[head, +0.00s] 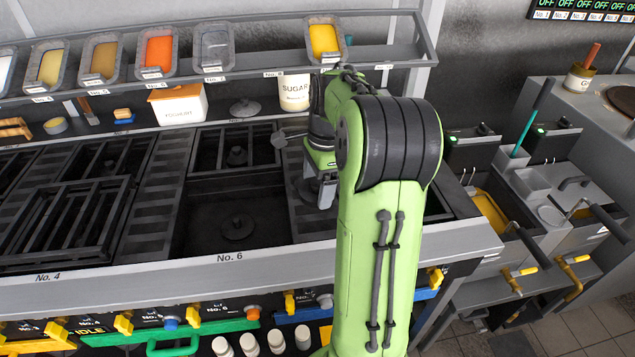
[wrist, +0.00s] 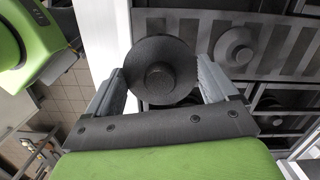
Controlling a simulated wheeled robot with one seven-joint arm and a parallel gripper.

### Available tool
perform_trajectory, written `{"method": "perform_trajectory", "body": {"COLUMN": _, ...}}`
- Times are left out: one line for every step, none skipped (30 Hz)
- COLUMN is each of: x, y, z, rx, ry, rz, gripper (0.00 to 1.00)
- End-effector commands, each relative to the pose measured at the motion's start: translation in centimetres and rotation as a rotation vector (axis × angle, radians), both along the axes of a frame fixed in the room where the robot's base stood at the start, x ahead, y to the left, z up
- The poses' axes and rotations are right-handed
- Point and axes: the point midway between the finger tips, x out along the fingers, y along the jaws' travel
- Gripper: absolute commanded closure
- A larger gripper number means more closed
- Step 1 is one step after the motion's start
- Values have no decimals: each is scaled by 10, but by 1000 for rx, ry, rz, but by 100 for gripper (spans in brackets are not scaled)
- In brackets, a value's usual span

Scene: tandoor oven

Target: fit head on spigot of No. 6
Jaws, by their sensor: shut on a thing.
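The head is a dark round disc with a raised round centre. It shows in the wrist view (wrist: 160,72) between the two fingers of my gripper (wrist: 160,88), which is shut on it. In the head view my gripper (head: 326,190) points down over the right side of the No. 6 bay, and my arm hides most of the held head. The No. 6 bay (head: 205,240) is open at the front, above its label. A dark round base with a small central spigot (head: 237,224) stands on its floor. My gripper is to the right of this spigot, apart from it.
A barred grate (head: 75,215) covers the No. 4 bay at left. Another round burner (head: 237,155) sits in the rear bay behind No. 6. A grey round piece (head: 280,139) is by the slatted strip near my gripper. A sugar tub (head: 294,92) stands on the back shelf.

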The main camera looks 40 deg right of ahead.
Motion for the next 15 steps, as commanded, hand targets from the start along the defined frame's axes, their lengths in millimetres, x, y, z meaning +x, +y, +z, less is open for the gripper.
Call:
{"method": "perform_trajectory", "body": {"x": 0, "y": 0, "z": 1, "rx": -2, "ry": -1, "rz": 0, "gripper": 67}}
{"method": "perform_trajectory", "body": {"x": 0, "y": 0, "z": 1, "rx": -2, "ry": -1, "rz": 0, "gripper": 72}}
{"method": "perform_trajectory", "body": {"x": 0, "y": 0, "z": 1, "rx": -2, "ry": -1, "rz": 0, "gripper": 78}}
{"method": "perform_trajectory", "body": {"x": 0, "y": 0, "z": 1, "rx": -2, "ry": -1, "rz": 0, "gripper": 82}}
{"method": "perform_trajectory", "body": {"x": 0, "y": 0, "z": 2, "rx": -2, "ry": -1, "rz": 0, "gripper": 86}}
{"method": "perform_trajectory", "body": {"x": 0, "y": 0, "z": 4, "rx": -2, "ry": -1, "rz": 0, "gripper": 86}}
{"method": "perform_trajectory", "body": {"x": 0, "y": 0, "z": 6, "rx": -2, "ry": -1, "rz": 0, "gripper": 86}}
{"method": "perform_trajectory", "body": {"x": 0, "y": 0, "z": 9, "rx": -2, "ry": -1, "rz": 0, "gripper": 86}}
{"method": "perform_trajectory", "body": {"x": 0, "y": 0, "z": 12, "rx": -2, "ry": -1, "rz": 0, "gripper": 86}}
{"method": "perform_trajectory", "body": {"x": 0, "y": 0, "z": 15, "rx": -2, "ry": -1, "rz": 0, "gripper": 86}}
{"method": "perform_trajectory", "body": {"x": 0, "y": 0, "z": 17, "rx": -2, "ry": -1, "rz": 0, "gripper": 86}}
{"method": "perform_trajectory", "body": {"x": 0, "y": 0, "z": 20, "rx": -2, "ry": -1, "rz": 0, "gripper": 86}}
{"method": "perform_trajectory", "body": {"x": 0, "y": 0, "z": 22, "rx": -2, "ry": -1, "rz": 0, "gripper": 86}}
{"method": "perform_trajectory", "body": {"x": 0, "y": 0, "z": 24, "rx": -2, "ry": -1, "rz": 0, "gripper": 86}}
{"method": "perform_trajectory", "body": {"x": 0, "y": 0, "z": 27, "rx": -2, "ry": -1, "rz": 0, "gripper": 86}}
